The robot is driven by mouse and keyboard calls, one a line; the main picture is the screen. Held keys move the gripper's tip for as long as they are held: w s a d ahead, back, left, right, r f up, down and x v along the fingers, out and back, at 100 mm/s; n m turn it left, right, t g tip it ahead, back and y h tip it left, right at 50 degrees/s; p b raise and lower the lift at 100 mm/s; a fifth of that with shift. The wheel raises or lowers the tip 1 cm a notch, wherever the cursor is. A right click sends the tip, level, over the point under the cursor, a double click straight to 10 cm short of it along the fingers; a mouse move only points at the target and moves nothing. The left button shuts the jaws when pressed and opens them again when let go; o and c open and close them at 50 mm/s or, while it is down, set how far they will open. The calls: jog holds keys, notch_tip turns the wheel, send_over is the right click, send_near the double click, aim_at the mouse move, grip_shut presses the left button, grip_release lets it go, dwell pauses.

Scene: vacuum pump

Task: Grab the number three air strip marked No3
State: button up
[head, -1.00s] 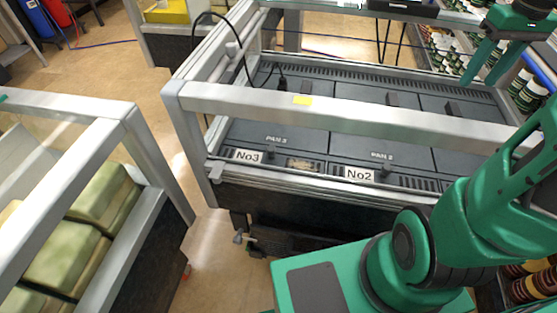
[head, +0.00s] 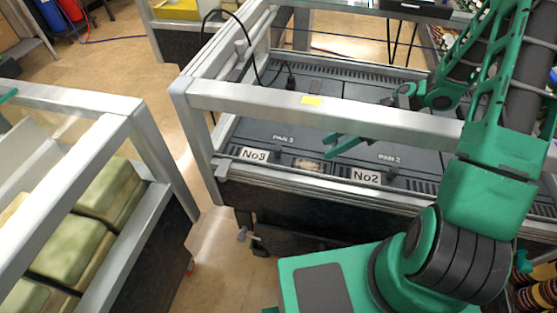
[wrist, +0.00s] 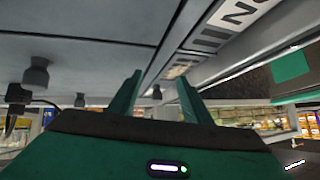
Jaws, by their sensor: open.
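My gripper (head: 330,143) is right of the knob, low over the panel near the front edge, between No3 and No2. Its green fingers point left. In the wrist view, my gripper (wrist: 159,76) is open with nothing between its fingers. A label with "No" (wrist: 238,10) shows there at the top right; its number is cut off.
The No2 label (head: 365,176) is on the front edge to the right.

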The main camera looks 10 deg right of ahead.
aim_at(277, 149)
jog(key=a+y, duration=0.1)
jog(key=a, duration=0.1)
jog(key=a+r+n+t+y, duration=0.1)
jog(key=a, duration=0.2)
jog(key=w+a+y, duration=0.1)
jog(key=a, duration=0.1)
jog(key=shift+a+r+y, duration=0.25)
jog(key=shift+a+y, duration=0.05)
jog(key=shift+y, duration=0.1)
jog(key=x, duration=1)
jog(key=shift+w+a+r, duration=0.15)
jog(key=shift+w+a, duration=0.05)
jog(key=shift+a, duration=0.1)
grip_shut()
